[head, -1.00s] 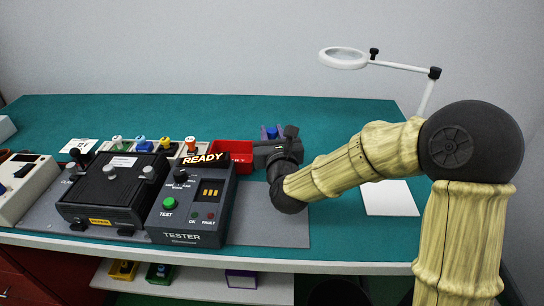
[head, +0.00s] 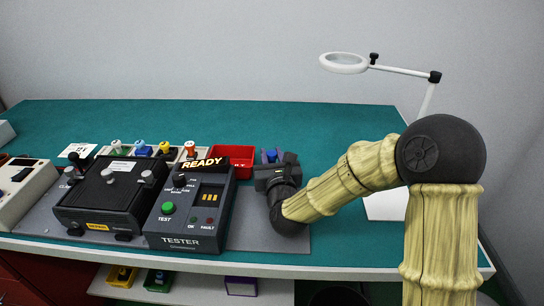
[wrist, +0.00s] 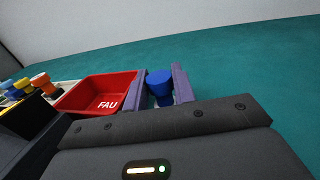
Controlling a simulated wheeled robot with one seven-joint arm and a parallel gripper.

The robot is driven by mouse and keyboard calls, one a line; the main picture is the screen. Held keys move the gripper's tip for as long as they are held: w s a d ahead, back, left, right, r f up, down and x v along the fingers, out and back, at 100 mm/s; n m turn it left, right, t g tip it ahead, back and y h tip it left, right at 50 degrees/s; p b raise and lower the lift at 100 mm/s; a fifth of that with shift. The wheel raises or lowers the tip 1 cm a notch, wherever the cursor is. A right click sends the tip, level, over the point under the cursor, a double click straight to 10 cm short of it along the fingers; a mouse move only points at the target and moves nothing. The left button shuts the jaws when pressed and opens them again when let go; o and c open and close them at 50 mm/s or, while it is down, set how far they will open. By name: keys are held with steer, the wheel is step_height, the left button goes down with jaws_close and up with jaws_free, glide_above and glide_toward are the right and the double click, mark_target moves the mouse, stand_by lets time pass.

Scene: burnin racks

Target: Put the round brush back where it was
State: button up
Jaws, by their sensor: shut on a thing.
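My gripper (head: 271,157) is over the right part of the bench, just right of the red bin (head: 232,153). Its two purple fingers are shut on a blue round piece, which I take to be the round brush (wrist: 160,84). The piece shows between the fingertips in the wrist view, and only its blue top shows in the head view. The gripper body hides what is below it, so I cannot tell whether it touches the bench.
The tester (head: 190,213) with its READY sign and a black fixture (head: 108,198) stand left of my gripper. Several coloured-topped items stand behind them. A magnifier lamp (head: 343,63) rises at the back right. The green bench top (head: 335,122) is clear behind my gripper.

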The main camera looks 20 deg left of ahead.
steer(key=shift+f, duration=0.2)
steer(key=o, duration=1)
steer(key=shift+r, duration=0.1)
steer(key=shift+r, duration=0.15)
steer(key=b+v, duration=0.1)
steer(key=v, duration=1.1)
steer(key=shift+d, duration=0.1)
